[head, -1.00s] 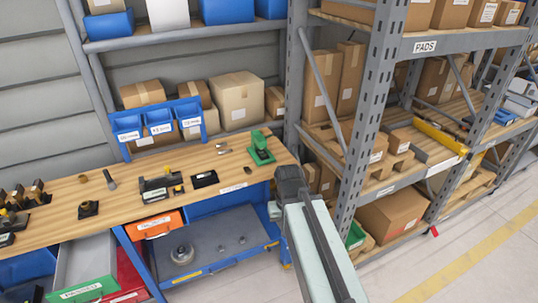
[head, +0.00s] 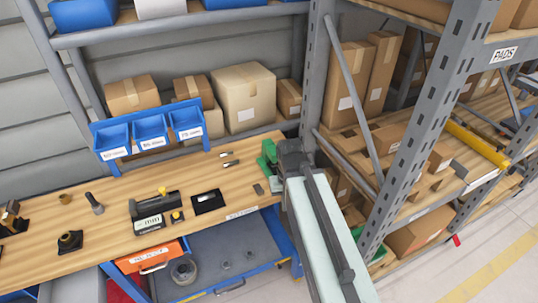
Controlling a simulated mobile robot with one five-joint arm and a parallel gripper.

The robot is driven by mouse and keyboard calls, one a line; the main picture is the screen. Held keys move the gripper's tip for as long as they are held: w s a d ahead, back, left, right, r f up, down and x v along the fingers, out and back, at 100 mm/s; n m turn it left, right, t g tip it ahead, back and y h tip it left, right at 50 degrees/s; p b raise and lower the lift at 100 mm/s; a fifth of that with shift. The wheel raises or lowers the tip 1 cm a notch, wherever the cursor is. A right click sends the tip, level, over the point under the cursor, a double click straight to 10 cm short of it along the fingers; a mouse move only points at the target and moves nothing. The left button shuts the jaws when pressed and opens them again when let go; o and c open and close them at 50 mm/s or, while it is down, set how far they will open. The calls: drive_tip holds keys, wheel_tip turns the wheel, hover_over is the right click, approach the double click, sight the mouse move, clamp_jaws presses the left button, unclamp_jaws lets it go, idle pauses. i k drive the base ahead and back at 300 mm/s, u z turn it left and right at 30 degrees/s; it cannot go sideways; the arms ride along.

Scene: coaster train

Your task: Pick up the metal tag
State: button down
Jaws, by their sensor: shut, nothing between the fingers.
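A small flat grey piece (head: 258,189), which looks like the metal tag, lies on the wooden workbench (head: 110,230) near its front edge. Two slim metal pieces (head: 229,163) lie farther back; which piece is the tag is hard to tell at this size. My gripper (head: 290,148) is at the right end of the bench, to the right of and beyond the grey piece. It is shut and empty, and its fingertips are mostly hidden behind my arm. A green device (head: 269,157) stands just left of it, partly covered.
A black plate (head: 208,202), a dark device with a yellow knob (head: 153,210) and other small tools stand on the bench. Blue bins (head: 150,129) hang behind. A grey rack post (head: 425,120) rises close to my arm's right.

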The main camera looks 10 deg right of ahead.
sight(273, 166)
drive_tip(key=u, duration=1.95)
drive_tip(key=k, duration=0.6)
drive_tip(key=u, duration=0.1)
drive_tip(key=i, duration=1.55)
